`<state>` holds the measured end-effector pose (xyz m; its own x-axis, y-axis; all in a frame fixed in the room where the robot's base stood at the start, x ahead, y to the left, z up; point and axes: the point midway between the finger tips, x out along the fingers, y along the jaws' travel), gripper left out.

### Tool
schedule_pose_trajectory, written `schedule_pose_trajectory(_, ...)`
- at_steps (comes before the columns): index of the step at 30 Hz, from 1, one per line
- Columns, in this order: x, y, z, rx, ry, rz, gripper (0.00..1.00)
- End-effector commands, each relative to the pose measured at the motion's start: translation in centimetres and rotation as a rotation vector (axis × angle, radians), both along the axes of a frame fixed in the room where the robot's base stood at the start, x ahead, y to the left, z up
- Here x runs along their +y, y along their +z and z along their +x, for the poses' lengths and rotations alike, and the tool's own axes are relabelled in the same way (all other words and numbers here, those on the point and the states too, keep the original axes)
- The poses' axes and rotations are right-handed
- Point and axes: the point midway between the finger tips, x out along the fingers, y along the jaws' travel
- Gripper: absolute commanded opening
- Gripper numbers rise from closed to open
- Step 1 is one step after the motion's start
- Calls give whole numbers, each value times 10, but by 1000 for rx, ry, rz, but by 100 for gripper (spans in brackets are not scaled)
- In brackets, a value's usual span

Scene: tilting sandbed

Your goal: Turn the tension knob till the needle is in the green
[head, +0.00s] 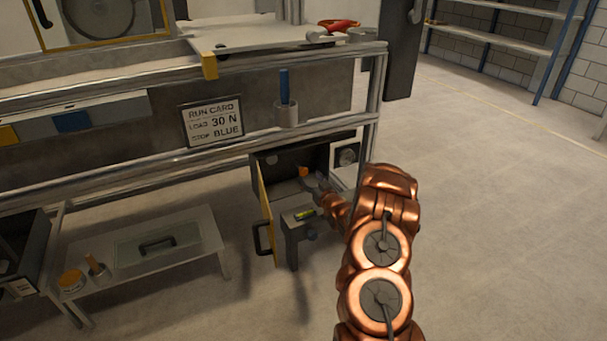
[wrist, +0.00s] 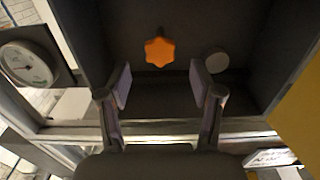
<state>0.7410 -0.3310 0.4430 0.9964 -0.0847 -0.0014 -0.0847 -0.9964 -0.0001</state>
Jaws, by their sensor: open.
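The tension knob (wrist: 159,51) is orange and lobed, inside a dark open box, ahead of my gripper in the wrist view. It also shows small in the head view (head: 303,171). My gripper (wrist: 161,82) is open and empty, its fingers apart on either side below the knob, not touching it; in the head view the gripper (head: 317,187) is at the box opening. A round white dial (wrist: 28,66) stands at the left in the wrist view, and right of the box in the head view (head: 347,156). Its needle and green zone are too small to tell.
A yellow-edged door (head: 264,215) stands open left of the box. A grey round part (wrist: 217,60) is right of the knob. A grey stand (head: 292,232) is below my gripper. A run card (head: 212,121) reads 30 N, BLUE. Right floor is clear.

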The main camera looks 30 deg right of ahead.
Motion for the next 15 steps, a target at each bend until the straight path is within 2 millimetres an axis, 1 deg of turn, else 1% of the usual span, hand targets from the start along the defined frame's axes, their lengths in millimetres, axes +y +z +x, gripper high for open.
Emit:
schedule_pose_trajectory(1, 0, -1, 8, -4, 1, -3, 65)
schedule_pose_trajectory(7, -2, -1, 33, -3, 1, -3, 65)
schedule_pose_trajectory(12, -4, -1, 48, -2, 0, -2, 65)
schedule_pose_trajectory(15, -4, -1, 54, -1, 0, 0, 65)
